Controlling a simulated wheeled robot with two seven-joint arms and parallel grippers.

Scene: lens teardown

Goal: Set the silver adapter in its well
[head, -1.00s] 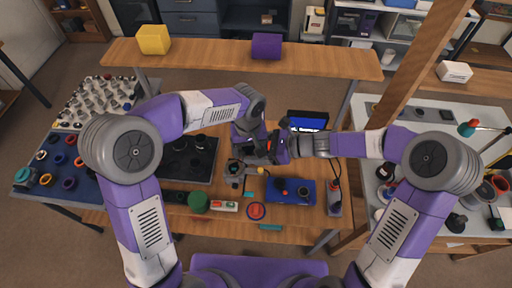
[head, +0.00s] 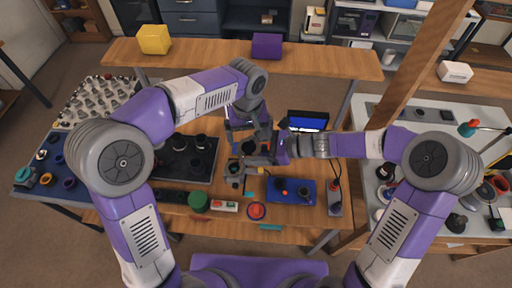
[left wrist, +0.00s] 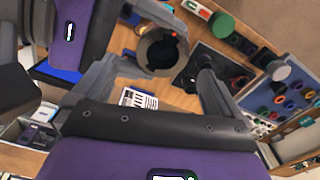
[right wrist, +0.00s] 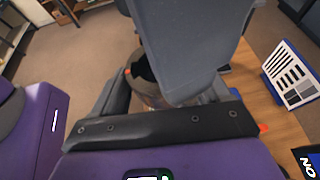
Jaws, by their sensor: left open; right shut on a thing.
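My right gripper (head: 257,150) is shut on a grey, ring-shaped part (head: 248,147) and holds it over the middle of the bench. The left wrist view shows this part (left wrist: 158,52) with a dark opening and a small orange mark; I cannot tell for certain whether it is the silver adapter. In the right wrist view it is mostly hidden behind a large grey finger. My left gripper (head: 247,128) is open and empty, just behind and above the held part; its fingers (left wrist: 155,90) are apart. A black tray (head: 172,168) with dark round parts lies to the left.
A blue tray (head: 290,197) with small parts lies front right. A green cylinder (head: 199,201) and a red button (head: 256,211) stand near the front edge. A lit screen (head: 308,122) stands at the back. A blue mat (head: 75,197) with coloured rings is far left.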

